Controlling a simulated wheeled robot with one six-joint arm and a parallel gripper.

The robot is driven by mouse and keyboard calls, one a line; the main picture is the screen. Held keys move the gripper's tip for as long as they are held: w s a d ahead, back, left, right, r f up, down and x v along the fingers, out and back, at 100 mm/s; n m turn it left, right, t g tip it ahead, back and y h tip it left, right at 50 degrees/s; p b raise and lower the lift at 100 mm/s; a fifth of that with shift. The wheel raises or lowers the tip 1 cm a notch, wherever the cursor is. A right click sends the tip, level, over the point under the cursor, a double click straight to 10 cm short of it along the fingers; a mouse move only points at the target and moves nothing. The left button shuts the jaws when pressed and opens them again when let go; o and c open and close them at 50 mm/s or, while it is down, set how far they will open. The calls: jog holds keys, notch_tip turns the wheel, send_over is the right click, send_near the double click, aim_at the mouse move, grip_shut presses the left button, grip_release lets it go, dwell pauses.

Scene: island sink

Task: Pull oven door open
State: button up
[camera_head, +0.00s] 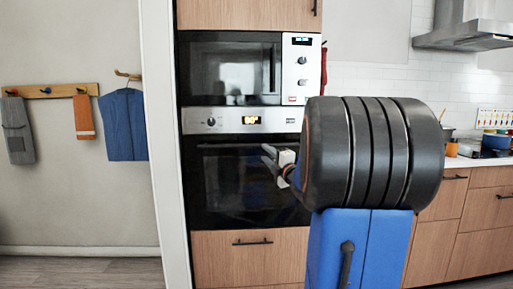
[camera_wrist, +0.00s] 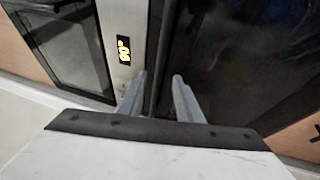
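The oven (camera_head: 235,190) is built into the wood cabinet, with a dark glass door that looks shut. Its dark handle bar (camera_head: 232,145) runs across the top of the door, below the silver control panel (camera_head: 232,120) with a lit display. My gripper (camera_head: 266,154) is in front of the upper right part of the door. In the wrist view, the two grey fingers (camera_wrist: 161,85) are apart, pointing toward the strip between the panel and the dark door glass (camera_wrist: 240,60). I cannot tell whether they touch the handle. My arm hides the right part of the oven.
A microwave (camera_head: 232,70) sits directly above the oven. A wood drawer (camera_head: 250,258) with a dark handle is below it. A white wall edge (camera_head: 165,150) stands close at the left. Counter cabinets (camera_head: 470,215) are at the right, and floor (camera_head: 80,272) shows at lower left.

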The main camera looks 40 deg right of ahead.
aim_at(257, 146)
jog(key=x, duration=0.9)
jog(key=shift+w, duration=0.1)
jog(key=shift+c, duration=0.6)
grip_shut()
